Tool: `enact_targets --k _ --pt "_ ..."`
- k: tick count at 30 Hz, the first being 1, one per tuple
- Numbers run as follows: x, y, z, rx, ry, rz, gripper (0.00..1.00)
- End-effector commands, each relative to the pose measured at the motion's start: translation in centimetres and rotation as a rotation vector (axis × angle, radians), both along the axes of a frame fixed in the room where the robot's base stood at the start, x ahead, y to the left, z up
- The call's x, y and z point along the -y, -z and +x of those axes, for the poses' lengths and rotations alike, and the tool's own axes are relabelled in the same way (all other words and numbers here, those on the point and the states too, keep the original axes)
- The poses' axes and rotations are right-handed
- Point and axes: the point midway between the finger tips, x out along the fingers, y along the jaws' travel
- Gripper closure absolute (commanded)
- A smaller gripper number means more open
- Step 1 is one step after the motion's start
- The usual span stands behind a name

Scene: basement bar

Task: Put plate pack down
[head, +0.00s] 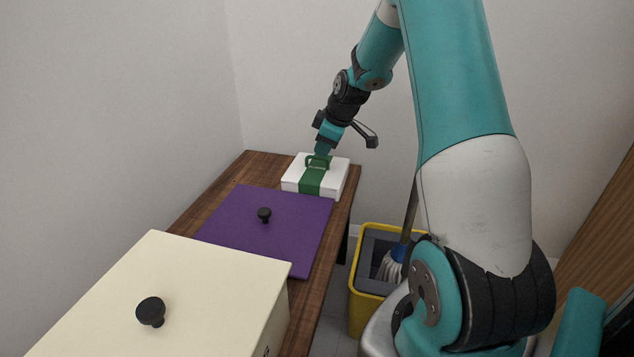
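The plate pack (331,177) looks like a flat white box with a green band and a green handle on top. It is at the far end of the wooden table (222,190), level, and I cannot tell if it rests on the wood or hangs just above it. My gripper (321,153) points down at the handle from above and meets it in the picture. The fingertips are too small and partly hidden, so I cannot tell whether they are closed on the handle.
A purple square lid or board (281,229) with a black knob lies in front of the pack. A large cream box (213,275) with a black knob stands nearer. A yellow mop bucket (357,306) is on the floor at the right. Walls stand behind and left.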

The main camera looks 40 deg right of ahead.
Motion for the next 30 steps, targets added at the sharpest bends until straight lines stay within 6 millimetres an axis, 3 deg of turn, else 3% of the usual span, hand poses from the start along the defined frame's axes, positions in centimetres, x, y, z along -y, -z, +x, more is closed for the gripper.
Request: enact_targets --k 5,13,21,24,30 --pt "-0.1 1.0 0.4 -0.001 0.0 0.001 0.79" --pt "-0.2 4.6 2.2 -0.001 0.0 0.001 0.79" --pt "-0.2 4.8 2.5 0.0 0.0 0.0 0.79" --pt "-0.2 4.8 2.5 0.0 0.001 0.0 1.0" --pt "-0.2 4.7 2.5 0.001 0.0 0.0 1.0"
